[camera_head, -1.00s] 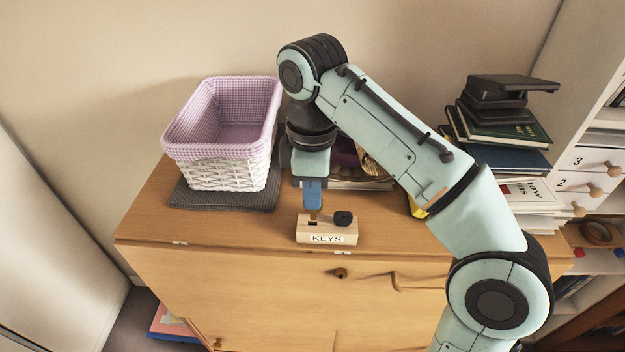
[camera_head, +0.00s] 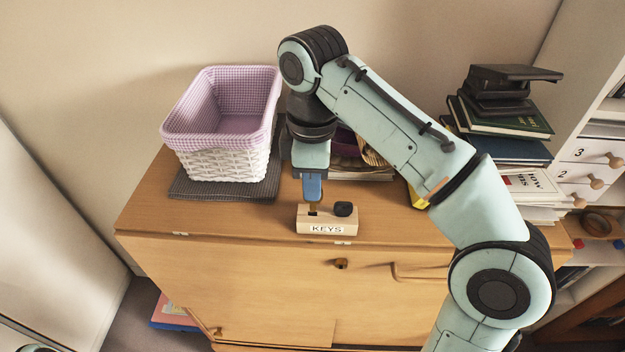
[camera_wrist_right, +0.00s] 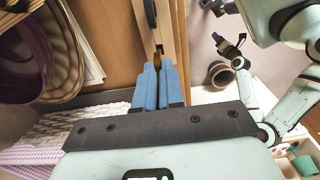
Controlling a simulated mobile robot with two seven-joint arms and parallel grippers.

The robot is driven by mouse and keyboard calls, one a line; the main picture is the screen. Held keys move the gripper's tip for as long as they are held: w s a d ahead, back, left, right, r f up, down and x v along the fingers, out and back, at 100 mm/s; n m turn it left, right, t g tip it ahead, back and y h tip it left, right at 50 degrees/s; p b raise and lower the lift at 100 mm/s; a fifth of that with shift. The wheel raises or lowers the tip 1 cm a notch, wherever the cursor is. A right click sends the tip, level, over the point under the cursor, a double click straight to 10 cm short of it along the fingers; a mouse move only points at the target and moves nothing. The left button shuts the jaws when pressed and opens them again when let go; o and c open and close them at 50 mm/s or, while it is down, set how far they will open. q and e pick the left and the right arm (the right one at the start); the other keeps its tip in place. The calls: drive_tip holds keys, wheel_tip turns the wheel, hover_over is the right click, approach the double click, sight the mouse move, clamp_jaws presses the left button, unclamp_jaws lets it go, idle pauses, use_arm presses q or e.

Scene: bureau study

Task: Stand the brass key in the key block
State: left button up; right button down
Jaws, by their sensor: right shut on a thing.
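The pale wooden key block (camera_head: 327,227), labelled KEYS, sits near the front edge of the cabinet top. My right gripper (camera_head: 313,198) points down over its left part, blue fingers shut on the brass key (camera_head: 312,209). The key hangs upright at the dark slot in the block's left part; I cannot tell how far its lower end is in. The wrist view shows the blue fingers (camera_wrist_right: 158,88) and a bit of the brass key (camera_wrist_right: 158,60) at the block (camera_wrist_right: 167,32).
A black-headed object (camera_head: 343,209) stands in the block's right part, close beside the fingers. A white wicker basket (camera_head: 225,164) with lilac lining stands on a dark mat (camera_head: 215,192) at left. Stacked books (camera_head: 505,150) stand at right. The cabinet top (camera_head: 160,210) is clear at front left.

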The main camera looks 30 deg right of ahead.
use_arm(q)
drive_tip(key=shift+s+f+b, duration=0.6)
drive_tip(key=shift+s+f, duration=0.2)
drive_tip(key=shift+s, duration=0.25)
use_arm(e)
drive_tip(key=shift+f, duration=1.5)
idle(0.5)
drive_tip(key=c, duration=1.3)
unclamp_jaws()
drive_tip(key=o, duration=0.6)
